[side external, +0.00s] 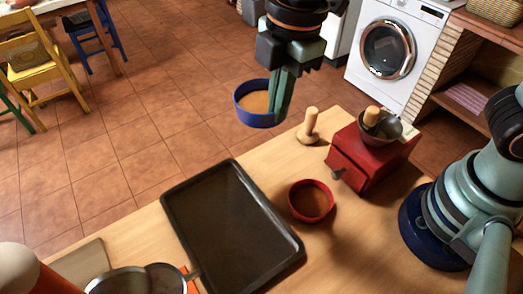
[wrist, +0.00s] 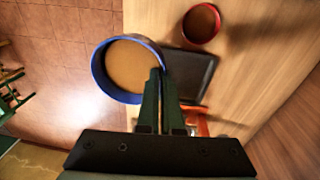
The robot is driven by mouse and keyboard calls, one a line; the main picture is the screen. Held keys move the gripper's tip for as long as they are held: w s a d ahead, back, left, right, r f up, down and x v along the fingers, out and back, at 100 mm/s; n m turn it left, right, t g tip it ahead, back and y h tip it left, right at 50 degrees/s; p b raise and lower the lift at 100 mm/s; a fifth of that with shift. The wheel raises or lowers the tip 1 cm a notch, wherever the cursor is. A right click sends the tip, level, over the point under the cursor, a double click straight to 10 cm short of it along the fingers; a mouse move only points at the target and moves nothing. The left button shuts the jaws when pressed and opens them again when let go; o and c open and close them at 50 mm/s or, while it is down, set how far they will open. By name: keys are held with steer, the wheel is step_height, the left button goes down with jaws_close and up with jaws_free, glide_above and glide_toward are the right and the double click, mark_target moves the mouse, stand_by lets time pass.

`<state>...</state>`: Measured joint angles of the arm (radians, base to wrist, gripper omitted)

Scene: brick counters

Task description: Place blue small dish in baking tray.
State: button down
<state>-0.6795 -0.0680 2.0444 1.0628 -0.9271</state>
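The blue small dish (side external: 240,106) is round with a tan inside and hangs in the air, roughly level. My gripper (side external: 281,112) is shut on its right rim; in the wrist view the dish (wrist: 97,72) sits left of the fingertips (wrist: 160,76), its rim between them. The baking tray (side external: 232,220) is a dark, empty rectangle flat on the wooden counter, below and in front of the dish in the side view. Part of the tray (wrist: 195,72) shows behind the dish and fingers in the wrist view.
A red small dish (side external: 311,201) stands just right of the tray. A wooden pestle (side external: 308,128) and a red grinder (side external: 368,158) stand behind it. A pan (side external: 130,282) lies at the front left, its handle near the tray. Beyond the counter is tiled floor (side external: 150,120).

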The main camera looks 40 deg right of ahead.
steer(key=s+a+n, duration=0.4)
steer(key=s+a, duration=0.4)
steer(key=a, duration=0.3)
glide_above(249, 248)
steer(key=f, duration=1.5)
steer(key=shift+s+d, duration=0.15)
steer(key=shift+d, duration=0.1)
steer(key=shift+f, duration=2.25)
steer(key=shift+f, duration=0.1)
steer(key=c, duration=1.1)
jaws_free()
